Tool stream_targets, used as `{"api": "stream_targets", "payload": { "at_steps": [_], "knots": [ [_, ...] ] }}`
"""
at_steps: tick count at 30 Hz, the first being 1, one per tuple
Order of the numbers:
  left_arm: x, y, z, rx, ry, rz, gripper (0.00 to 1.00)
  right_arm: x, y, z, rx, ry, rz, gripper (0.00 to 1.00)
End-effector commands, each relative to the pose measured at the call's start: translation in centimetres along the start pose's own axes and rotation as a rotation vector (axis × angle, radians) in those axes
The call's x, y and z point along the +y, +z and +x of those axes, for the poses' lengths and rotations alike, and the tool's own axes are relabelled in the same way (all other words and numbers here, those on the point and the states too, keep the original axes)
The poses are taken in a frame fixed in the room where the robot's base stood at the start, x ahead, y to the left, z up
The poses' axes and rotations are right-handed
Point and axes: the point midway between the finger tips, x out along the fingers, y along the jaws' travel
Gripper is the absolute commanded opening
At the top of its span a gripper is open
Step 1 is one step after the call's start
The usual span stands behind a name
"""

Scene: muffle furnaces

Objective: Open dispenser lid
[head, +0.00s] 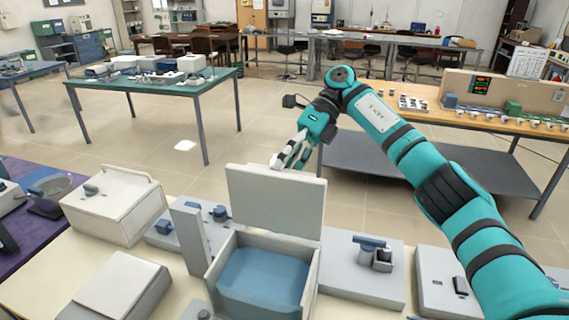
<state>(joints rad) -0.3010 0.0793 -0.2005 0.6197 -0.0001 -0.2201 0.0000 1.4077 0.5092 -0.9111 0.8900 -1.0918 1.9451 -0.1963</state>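A light grey box with a blue inside (262,280) stands at the front middle of the near table, and I take it to be the dispenser. Its flat lid (275,203) stands up nearly vertical at the back edge, so the box is open at the top. My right arm reaches in from the right. My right gripper (288,155) is just beyond the lid's upper edge, with its pale fingers pointing down and left. Whether it touches the lid, and how far apart its fingers are, I cannot tell. My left gripper is out of view.
A closed white box (113,204) stands left of the dispenser, with a sloped grey unit (117,287) in front. A grey upright post (190,238) is close beside the dispenser. A flat grey unit (362,268) lies to the right. Open floor lies beyond the table.

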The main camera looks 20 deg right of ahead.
Motion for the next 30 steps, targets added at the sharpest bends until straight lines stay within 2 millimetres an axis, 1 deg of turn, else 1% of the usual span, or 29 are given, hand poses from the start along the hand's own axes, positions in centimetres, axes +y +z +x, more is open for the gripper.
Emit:
{"api": "stream_targets", "payload": {
  "at_steps": [1, 11, 14, 17, 24, 27, 30],
  "knots": [
    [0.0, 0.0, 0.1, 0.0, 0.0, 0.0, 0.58, -0.9, -0.5, 0.6, 0.017, -0.009, 0.017, 0.37],
    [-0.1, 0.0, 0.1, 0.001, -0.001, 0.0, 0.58, -0.9, -0.5, 0.6, 0.017, -0.009, 0.018, 0.37],
    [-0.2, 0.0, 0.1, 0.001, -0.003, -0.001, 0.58, -0.5, -0.3, 0.3, 0.016, -0.01, 0.017, 0.37],
    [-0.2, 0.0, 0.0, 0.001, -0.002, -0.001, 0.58, 0.4, 0.0, -0.5, 0.014, -0.01, 0.015, 0.37],
    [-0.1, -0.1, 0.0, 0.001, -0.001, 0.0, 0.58, 4.5, 1.5, -3.5, 0.005, -0.01, 0.005, 0.37],
    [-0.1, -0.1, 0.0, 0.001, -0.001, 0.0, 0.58, 6.0, 1.9, -4.6, 0.002, -0.009, 0.004, 0.37],
    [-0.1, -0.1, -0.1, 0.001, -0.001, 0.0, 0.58, 7.0, 2.3, -5.3, 0.002, -0.009, 0.003, 0.37]
  ]
}}
